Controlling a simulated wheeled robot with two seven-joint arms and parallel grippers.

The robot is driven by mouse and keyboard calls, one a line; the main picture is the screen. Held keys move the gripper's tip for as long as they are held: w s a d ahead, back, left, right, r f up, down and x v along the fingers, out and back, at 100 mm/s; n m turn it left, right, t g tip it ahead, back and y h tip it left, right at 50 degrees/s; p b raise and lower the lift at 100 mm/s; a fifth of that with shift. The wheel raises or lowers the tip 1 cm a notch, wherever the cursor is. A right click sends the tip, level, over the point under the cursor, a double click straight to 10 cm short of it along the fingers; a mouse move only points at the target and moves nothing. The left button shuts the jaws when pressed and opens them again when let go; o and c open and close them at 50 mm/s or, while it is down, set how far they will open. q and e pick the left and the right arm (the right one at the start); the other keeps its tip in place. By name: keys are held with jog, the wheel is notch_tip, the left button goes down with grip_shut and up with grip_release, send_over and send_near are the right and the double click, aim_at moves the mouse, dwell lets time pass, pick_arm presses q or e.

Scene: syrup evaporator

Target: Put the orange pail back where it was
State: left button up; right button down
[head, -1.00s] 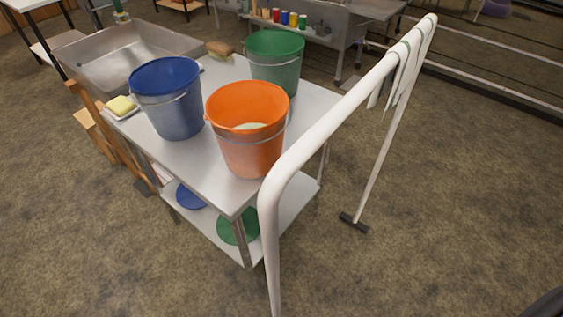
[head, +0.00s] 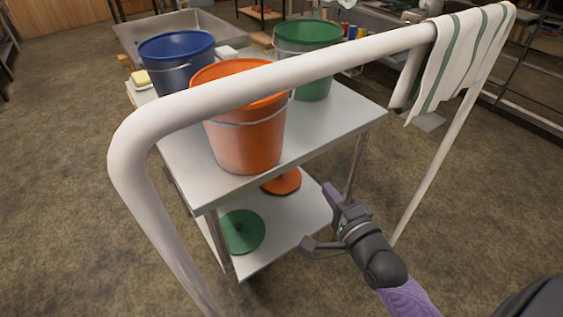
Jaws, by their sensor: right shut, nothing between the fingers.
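The orange pail (head: 247,142) stands upright on the top shelf of the steel cart (head: 335,118), near its front edge. A white rail (head: 230,88) crosses in front of its upper part, and its inside is mostly hidden. A blue pail (head: 178,68) stands behind it to the left, and a green pail (head: 315,82) behind it to the right. My right gripper (head: 332,194) is shut and empty, below and right of the orange pail, in front of the lower shelf and apart from the pail. My left gripper is not in view.
A striped towel (head: 462,62) hangs on the rail's right end. The lower shelf (head: 262,248) holds a green lid (head: 243,231) and an orange lid (head: 282,182). A yellow sponge (head: 140,77) and a steel basin (head: 205,24) are at the far left.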

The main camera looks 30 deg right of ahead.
aim_at(276, 155)
jog(key=w+b, duration=0.1)
jog(key=w, duration=0.3)
jog(key=w+a+b, duration=0.1)
jog(key=w+b, duration=0.1)
jog(key=w, duration=0.2)
jog(key=w+b, duration=0.2)
jog(key=w, duration=0.2)
jog(key=shift+w+a, duration=0.25)
jog(key=shift+a, duration=0.05)
jog(key=shift+w+a+r, duration=0.1)
jog(key=shift+w+a, duration=0.15)
jog(key=shift+w+a, duration=0.2)
jog(key=shift+w, duration=0.1)
jog(key=shift+w+a, duration=0.95)
jog(key=shift+w, duration=0.1)
